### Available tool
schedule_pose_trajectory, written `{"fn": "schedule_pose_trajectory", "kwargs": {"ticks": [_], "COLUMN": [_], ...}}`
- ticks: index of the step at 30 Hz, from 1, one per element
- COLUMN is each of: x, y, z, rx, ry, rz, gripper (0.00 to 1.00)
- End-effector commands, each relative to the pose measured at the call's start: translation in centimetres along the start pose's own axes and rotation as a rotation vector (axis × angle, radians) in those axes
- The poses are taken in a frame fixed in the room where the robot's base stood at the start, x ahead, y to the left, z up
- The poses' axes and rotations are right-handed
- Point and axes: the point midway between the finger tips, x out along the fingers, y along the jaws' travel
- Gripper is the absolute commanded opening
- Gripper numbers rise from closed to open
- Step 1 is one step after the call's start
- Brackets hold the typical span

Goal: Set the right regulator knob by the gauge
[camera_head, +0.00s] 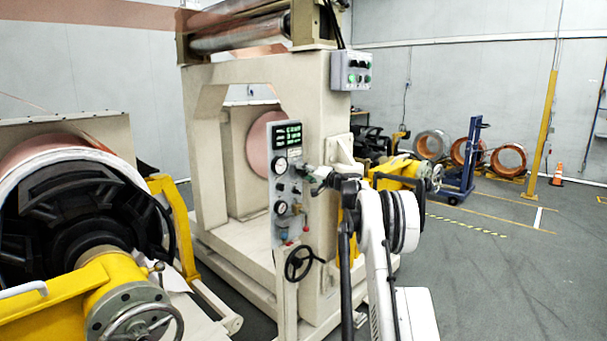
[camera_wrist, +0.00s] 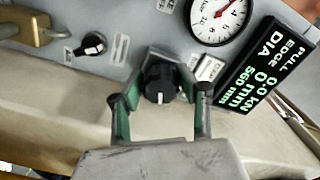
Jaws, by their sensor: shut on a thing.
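The knob (camera_wrist: 159,80) is black and round with a white mark, and sits on the grey panel (camera_head: 287,228) in the wrist view. My gripper (camera_wrist: 160,92) is shut on this knob, with one green-padded finger on each side. The white round gauge (camera_wrist: 217,14) is partly cut off at the top of the wrist view, and a red needle shows on it. In the head view the upper gauge (camera_head: 281,165) is below the lit display, and my gripper (camera_head: 309,175) is just to its right, hiding the knob.
The lit display (camera_wrist: 262,68) has green text reading 0.0 kN, 0 mm and 560 mm. A second black knob (camera_wrist: 93,45) is to the left in the wrist view. A handwheel (camera_head: 299,263) is below the panel. Open floor (camera_head: 490,270) lies to the right.

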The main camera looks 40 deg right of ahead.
Motion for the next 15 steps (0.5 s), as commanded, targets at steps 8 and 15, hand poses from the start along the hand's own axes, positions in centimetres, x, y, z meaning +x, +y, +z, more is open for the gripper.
{"fn": "schedule_pose_trajectory", "kwargs": {"ticks": [8,15], "x": [-0.02,-0.03], "y": [0.14,0.2], "z": [0.02,-0.01], "rx": [-0.262,-0.49], "ry": [-0.001,-0.001], "rz": [0.0,0.0], "gripper": [0.07,0.07]}}
